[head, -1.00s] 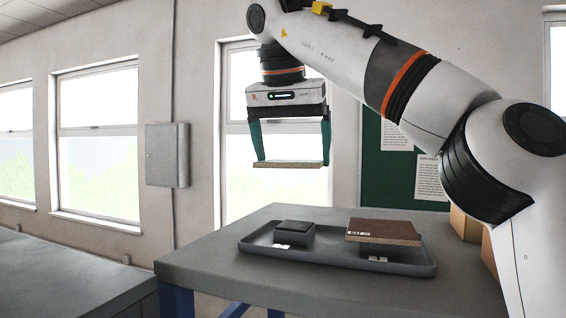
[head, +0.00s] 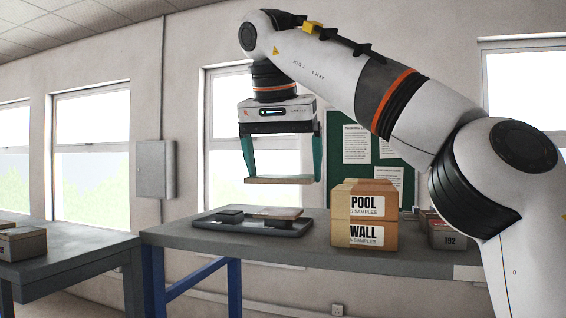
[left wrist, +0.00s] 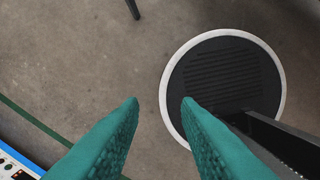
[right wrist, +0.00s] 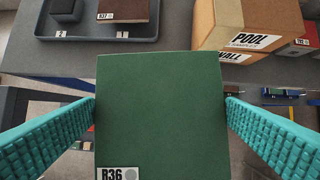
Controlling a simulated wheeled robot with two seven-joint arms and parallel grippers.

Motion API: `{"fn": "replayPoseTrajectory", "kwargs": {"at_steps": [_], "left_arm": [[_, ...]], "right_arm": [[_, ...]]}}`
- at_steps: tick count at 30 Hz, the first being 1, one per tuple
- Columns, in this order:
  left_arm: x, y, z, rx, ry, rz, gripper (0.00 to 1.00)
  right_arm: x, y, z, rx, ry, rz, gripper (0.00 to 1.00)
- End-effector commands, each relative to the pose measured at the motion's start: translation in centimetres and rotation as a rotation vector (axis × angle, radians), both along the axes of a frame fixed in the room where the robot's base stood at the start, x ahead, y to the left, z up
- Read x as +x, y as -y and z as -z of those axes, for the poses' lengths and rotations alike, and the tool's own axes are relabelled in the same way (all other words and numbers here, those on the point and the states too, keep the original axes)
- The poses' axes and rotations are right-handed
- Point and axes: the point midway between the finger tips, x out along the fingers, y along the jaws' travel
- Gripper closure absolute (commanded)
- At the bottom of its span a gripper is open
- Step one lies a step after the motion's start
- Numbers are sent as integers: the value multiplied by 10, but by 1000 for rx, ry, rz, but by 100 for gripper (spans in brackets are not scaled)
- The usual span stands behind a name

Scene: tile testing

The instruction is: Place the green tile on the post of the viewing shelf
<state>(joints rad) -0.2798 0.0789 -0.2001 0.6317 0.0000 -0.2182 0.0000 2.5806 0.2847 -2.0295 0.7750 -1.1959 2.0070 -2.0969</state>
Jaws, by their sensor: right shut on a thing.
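My right gripper (head: 280,179) is shut on the green tile (right wrist: 160,115), with teal fingers on its two opposite sides. In the right wrist view the tile's green face fills the middle, with a white label reading R36 at its lower left. In the head view the tile (head: 278,180) shows nearly edge-on, level, in the air above the table. My left gripper (left wrist: 160,101) shows only in the left wrist view; its fingers are apart and empty over the floor. I cannot make out a viewing shelf or its post in any view.
A dark tray (head: 255,226) on the grey table holds a brown tile (head: 278,213) on spot 1 and an empty dark block (head: 230,216) at spot 2. Cardboard boxes (head: 364,214) marked POOL and WALL stand to its right. Another table (head: 75,257) is at left.

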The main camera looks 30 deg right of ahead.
Motion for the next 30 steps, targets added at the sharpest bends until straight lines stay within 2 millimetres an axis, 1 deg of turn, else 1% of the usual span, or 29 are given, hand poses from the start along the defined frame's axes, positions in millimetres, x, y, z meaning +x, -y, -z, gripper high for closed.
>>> {"fn": "replayPoseTrajectory", "kwargs": {"at_steps": [6,9,11,14,15,18,19,21,23,24,26,27,29,30], "left_arm": [[-36,-2,2,4,-51,-1,70],[-44,-2,2,6,-63,-1,70],[-42,-3,2,5,-60,-1,70],[-28,-3,2,5,-42,-1,70],[-20,-3,2,5,-32,0,70],[-6,-2,1,3,-11,0,70],[-5,-2,1,3,-9,-1,70],[-6,-2,1,3,-10,-1,70],[-10,-2,1,3,-16,-1,70],[-15,-2,1,4,-22,0,70],[-22,-3,2,4,-32,0,70],[-26,-3,2,5,-38,0,70],[-30,-3,2,6,-45,0,70],[-31,-3,2,6,-46,0,70]], "right_arm": [[-1,-1,19,0,-3,-29,37],[-3,-2,28,0,-3,-42,37],[-3,-3,37,1,-5,-54,37],[-5,-4,53,1,-4,-78,37],[-6,-5,59,1,-2,-87,37],[-8,-8,86,1,-4,-125,37],[-9,-8,95,1,-5,-137,37],[-12,-11,123,3,-6,-178,37],[-14,-14,158,5,-10,-224,37],[-17,-16,183,5,-11,-258,37],[-20,-20,224,7,-14,-314,37],[-23,-23,250,8,-13,-351,37],[-26,-27,289,8,-13,-406,37],[-29,-30,314,7,-12,-442,37]]}}
